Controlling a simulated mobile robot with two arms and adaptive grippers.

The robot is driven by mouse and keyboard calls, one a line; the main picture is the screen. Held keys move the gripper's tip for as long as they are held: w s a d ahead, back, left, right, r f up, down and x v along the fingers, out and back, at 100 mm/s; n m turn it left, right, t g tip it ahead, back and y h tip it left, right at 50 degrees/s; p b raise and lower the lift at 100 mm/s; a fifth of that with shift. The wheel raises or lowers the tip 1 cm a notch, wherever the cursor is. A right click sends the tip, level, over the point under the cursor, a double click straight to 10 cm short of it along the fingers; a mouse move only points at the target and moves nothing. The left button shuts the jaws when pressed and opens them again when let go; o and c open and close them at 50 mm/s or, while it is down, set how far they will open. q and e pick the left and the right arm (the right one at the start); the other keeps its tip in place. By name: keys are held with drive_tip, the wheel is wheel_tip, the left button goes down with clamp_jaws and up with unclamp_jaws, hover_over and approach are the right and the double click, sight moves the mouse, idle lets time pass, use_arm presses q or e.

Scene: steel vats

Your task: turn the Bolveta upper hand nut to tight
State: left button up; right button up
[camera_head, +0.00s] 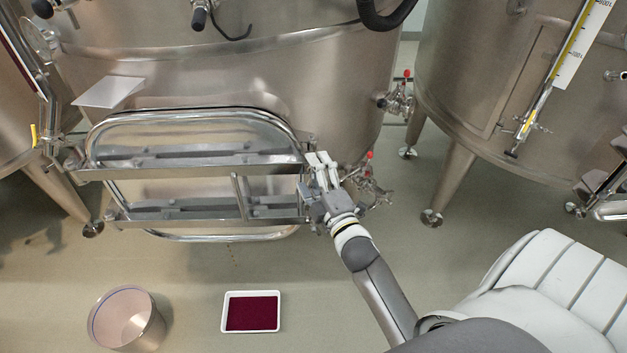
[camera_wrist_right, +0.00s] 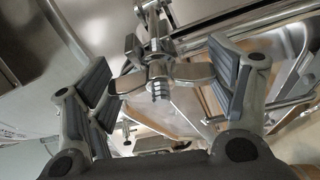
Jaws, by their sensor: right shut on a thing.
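The steel vat's oval hatch door (camera_head: 190,122) shows in the head view, with an upper and a lower crossbar. My right gripper (camera_head: 318,160) is at the right end of the upper crossbar (camera_head: 200,160). In the right wrist view, the fingers of my right gripper (camera_wrist_right: 163,80) stand either side of the winged metal hand nut (camera_wrist_right: 157,72) and are shut on its wings. The nut sits on a threaded stud. In the head view the gripper hides the nut. My left gripper is not in view.
A steel bucket (camera_head: 127,318) and a white tray with a dark red pad (camera_head: 252,294) are on the floor below the hatch. Red-handled valves (camera_head: 398,98) stick out right of the hatch. Another vat (camera_head: 500,90) stands at right. The floor between is clear.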

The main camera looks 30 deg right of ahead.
drive_tip(key=shift+f+m+b, duration=0.1)
drive_tip(key=shift+m+b, duration=0.3)
drive_tip(key=shift+m, duration=0.2)
drive_tip(key=shift+t, duration=0.3)
drive_tip(key=o, duration=1)
drive_tip(key=shift+o, duration=0.2)
drive_tip(key=v, duration=1.2)
drive_tip(key=shift+a, duration=0.1)
